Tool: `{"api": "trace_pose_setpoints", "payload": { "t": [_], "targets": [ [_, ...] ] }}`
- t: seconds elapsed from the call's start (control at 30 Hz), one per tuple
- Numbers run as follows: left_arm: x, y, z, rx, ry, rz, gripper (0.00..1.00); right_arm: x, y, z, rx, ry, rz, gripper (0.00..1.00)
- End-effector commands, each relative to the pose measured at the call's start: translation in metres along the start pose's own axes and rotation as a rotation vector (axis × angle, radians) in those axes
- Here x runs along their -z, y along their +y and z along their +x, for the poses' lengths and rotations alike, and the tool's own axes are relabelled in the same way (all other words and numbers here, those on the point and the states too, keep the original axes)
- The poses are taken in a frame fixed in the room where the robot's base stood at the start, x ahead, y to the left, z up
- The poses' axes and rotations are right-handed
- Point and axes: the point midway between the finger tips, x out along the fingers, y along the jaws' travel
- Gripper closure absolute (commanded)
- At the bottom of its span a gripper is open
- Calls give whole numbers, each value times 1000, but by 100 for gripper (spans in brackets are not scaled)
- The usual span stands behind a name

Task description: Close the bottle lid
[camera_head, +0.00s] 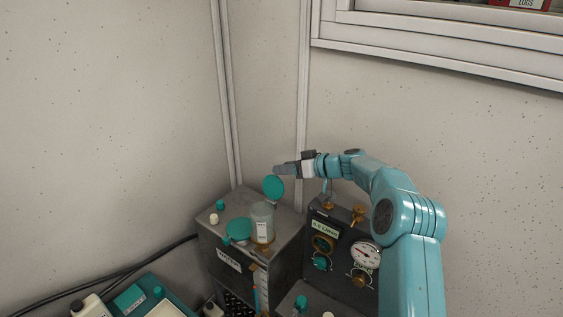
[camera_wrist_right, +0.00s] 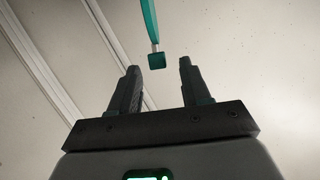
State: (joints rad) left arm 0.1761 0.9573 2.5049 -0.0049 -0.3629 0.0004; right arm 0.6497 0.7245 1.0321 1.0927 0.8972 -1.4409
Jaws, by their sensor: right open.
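A clear bottle (camera_head: 262,224) with a pale label stands on top of a grey box. Its round teal lid (camera_head: 273,188) is swung up, standing roughly upright above the bottle's mouth. My right gripper (camera_head: 279,169) is just above and beside the lid, with its fingers pointing left. In the right wrist view, my right gripper (camera_wrist_right: 159,66) is open and empty. The lid shows there nearly edge-on as a thin teal strip (camera_wrist_right: 149,18) with a small square end, beyond the fingertips. I cannot tell whether a fingertip touches it. My left gripper is out of view.
The grey box (camera_head: 225,262) also carries a flat teal disc (camera_head: 239,229) left of the bottle. A dark gauge panel (camera_head: 343,243) with brass fittings stands right of it, under my right arm. Walls close the corner behind.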

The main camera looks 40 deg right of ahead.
Motion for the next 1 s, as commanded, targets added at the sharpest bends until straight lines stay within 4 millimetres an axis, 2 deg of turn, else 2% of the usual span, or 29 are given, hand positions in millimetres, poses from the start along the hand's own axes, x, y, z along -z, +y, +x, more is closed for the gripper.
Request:
{"api": "trace_pose_setpoints", "payload": {
  "t": [0.03,0.2,0.47,0.5,0.63,0.87,1.0],
  "targets": [
    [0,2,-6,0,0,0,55,2,-1,7,2,-1,0,53],
    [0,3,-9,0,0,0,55,1,1,21,0,0,0,53],
    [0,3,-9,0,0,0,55,1,2,23,-1,1,0,53],
    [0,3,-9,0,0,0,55,0,2,23,-1,1,0,56],
    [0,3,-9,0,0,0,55,0,2,23,-1,0,0,98],
    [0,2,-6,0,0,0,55,0,2,23,-2,1,-3,100],
    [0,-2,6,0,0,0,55,-3,1,24,-9,1,-24,100]
  ]
}}
